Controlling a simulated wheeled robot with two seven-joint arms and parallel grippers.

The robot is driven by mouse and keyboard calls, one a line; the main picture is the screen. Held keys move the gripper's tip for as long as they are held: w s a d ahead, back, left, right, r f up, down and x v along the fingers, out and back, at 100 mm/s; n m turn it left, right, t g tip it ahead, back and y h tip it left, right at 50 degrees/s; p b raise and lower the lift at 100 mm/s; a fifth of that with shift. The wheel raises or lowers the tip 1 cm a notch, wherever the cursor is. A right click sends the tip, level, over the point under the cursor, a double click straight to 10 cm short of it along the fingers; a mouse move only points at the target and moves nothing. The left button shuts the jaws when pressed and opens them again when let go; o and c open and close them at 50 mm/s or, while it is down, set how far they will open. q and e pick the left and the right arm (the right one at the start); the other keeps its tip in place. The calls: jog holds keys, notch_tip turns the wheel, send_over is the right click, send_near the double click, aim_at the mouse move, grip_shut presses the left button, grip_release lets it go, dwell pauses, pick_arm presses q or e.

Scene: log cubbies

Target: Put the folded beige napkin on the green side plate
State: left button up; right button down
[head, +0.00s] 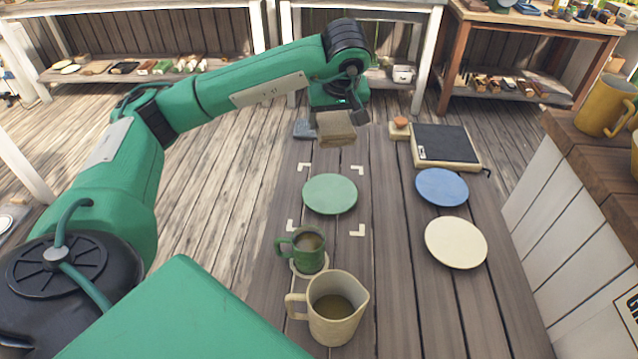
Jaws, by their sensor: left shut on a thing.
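The folded beige napkin (336,128) is in my left gripper (338,112), which is shut on it near the far end of the plank table. The napkin hangs beyond the green side plate (330,194), apart from it and seemingly above the table. The green plate lies flat and empty between white corner marks. My right gripper is not in view.
A green mug (308,250) and a beige pitcher (334,306) stand nearer than the plate. A blue plate (442,187), a cream plate (456,243) and a black-topped scale (444,144) are to the right. The table between the plates is clear.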

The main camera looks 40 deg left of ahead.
pick_arm(q)
notch_tip(320, 180, down, 20)
jog(key=shift+r, duration=0.25)
jog(key=shift+f, duration=0.1)
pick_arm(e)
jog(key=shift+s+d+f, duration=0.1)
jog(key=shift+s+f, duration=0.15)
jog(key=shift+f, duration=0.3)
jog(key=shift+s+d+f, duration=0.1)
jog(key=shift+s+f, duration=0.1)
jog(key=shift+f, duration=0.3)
pick_arm(q)
jog(key=o, duration=1)
jog(key=shift+c, duration=0.2)
jog(key=v, duration=0.2)
jog(key=shift+r, duration=0.4)
jog(key=v, duration=0.9)
jog(key=shift+r, duration=0.15)
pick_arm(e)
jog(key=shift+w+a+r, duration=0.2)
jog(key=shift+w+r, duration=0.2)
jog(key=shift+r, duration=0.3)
pick_arm(q)
jog(key=shift+s, duration=0.1)
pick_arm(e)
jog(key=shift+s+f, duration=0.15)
